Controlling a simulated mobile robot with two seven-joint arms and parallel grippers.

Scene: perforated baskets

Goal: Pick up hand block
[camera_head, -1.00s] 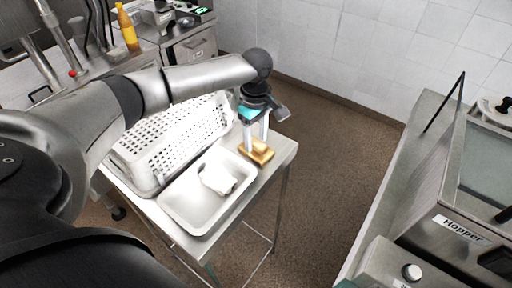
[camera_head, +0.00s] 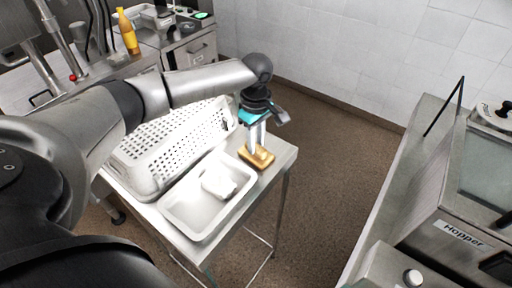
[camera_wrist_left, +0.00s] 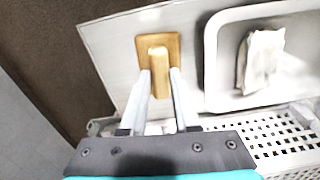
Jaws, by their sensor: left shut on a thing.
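The hand block (camera_head: 262,160) is a tan wooden block with a raised grip, lying at the right end of the metal table (camera_head: 262,184). My left gripper (camera_head: 257,149) reaches down over it from above, its two fingers closed on the raised grip. In the left wrist view, the hand block (camera_wrist_left: 158,62) shows between the fingertips of my left gripper (camera_wrist_left: 160,74), one finger on each side of its grip. It appears to rest on the tabletop. My right gripper is not in view.
A white tray (camera_head: 190,222) holding a crumpled white cloth (camera_head: 219,183) is beside the block. A white perforated basket (camera_head: 150,181) stands behind the tray.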

